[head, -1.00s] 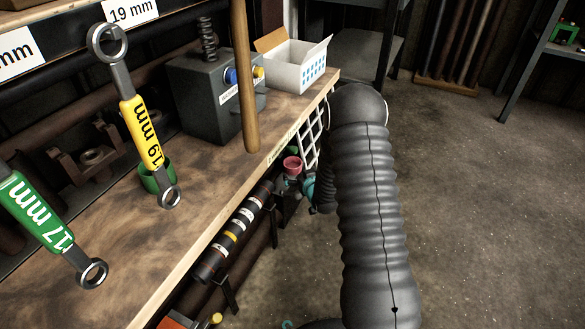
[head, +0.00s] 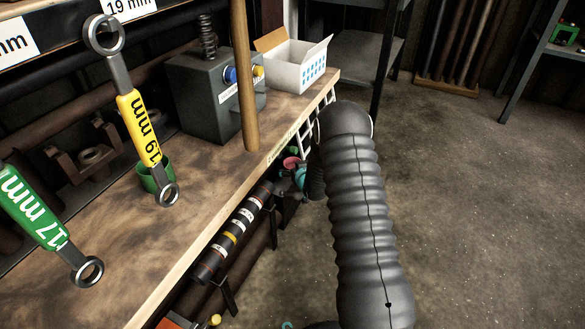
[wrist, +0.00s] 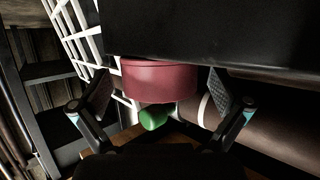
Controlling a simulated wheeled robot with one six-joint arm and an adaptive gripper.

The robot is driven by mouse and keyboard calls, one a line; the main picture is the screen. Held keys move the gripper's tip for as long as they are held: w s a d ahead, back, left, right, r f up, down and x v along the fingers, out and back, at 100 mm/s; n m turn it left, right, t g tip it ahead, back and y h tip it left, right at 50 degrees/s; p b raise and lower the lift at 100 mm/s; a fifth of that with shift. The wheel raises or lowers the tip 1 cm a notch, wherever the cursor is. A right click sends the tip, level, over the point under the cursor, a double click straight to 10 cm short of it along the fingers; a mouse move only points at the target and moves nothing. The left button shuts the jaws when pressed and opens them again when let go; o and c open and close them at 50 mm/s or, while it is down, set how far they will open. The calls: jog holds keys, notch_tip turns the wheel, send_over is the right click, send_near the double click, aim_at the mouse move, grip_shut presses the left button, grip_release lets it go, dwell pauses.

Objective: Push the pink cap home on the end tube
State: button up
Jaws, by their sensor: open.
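The pink cap (head: 291,163) shows just below the bench's front edge in the head view. In the wrist view the cap (wrist: 158,80) sits between the two fingers of my gripper (wrist: 161,98). The fingers are open, with a gap on each side of the cap. In the head view my gripper (head: 300,177) is mostly hidden by my arm, close beside the cap.
A white wire rack (wrist: 80,40) stands close to the left finger. A green piece (wrist: 153,117) shows below the cap, and a brownish tube (wrist: 268,118) lies right of the right finger. The wooden bench (head: 110,235) is at left; the floor at right is clear.

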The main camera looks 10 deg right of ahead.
jog(key=c, duration=0.8)
jog(key=shift+r, duration=0.1)
jog(key=shift+c, duration=0.2)
